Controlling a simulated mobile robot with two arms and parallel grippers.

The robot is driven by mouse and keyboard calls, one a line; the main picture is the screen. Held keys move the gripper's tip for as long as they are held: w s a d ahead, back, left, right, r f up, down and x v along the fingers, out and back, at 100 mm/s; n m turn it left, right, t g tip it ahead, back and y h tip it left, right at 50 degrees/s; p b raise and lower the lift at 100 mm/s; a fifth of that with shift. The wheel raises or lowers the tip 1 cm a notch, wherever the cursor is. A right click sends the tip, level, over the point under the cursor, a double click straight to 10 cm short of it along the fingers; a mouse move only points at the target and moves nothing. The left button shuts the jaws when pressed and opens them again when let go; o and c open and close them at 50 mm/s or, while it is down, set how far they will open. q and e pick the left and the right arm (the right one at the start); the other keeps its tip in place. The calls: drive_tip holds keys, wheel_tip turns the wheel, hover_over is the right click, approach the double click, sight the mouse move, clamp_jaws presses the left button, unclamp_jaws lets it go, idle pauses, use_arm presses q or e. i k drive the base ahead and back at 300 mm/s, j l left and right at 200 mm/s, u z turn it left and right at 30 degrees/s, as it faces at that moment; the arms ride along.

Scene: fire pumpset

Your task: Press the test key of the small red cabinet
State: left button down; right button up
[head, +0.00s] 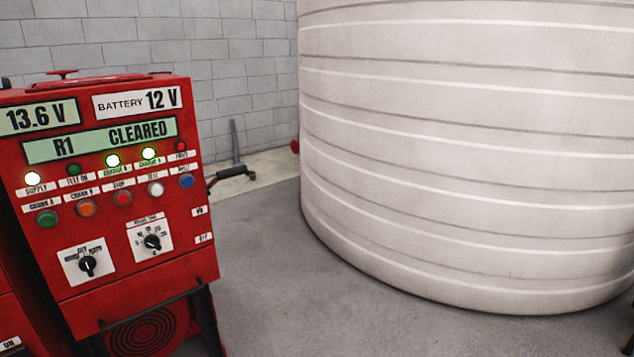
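The small red cabinet (105,255) stands at the left with its front facing me, tilted in the picture. Its displays read 13.6 V, BATTERY 12 V and R1 CLEARED. Below a row of lamps is a row of round keys: green, orange, red (123,198), white and blue (187,181). The white key (156,189) sits under a small label that seems to read TEST, between the red and blue keys. Nothing covers the keys. The SUPPLY lamp (33,179) and two lamps further right glow whitish green. Neither of my grippers is in view.
A large pale ribbed tank (465,150) fills the right side. Grey floor (285,290) lies free between cabinet and tank. Behind are a grey block wall (240,80) and a grey upright post (235,140). Two rotary knobs (87,265) sit below the keys.

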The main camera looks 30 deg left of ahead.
sight(156, 189)
drive_tip(key=u, duration=2.15)
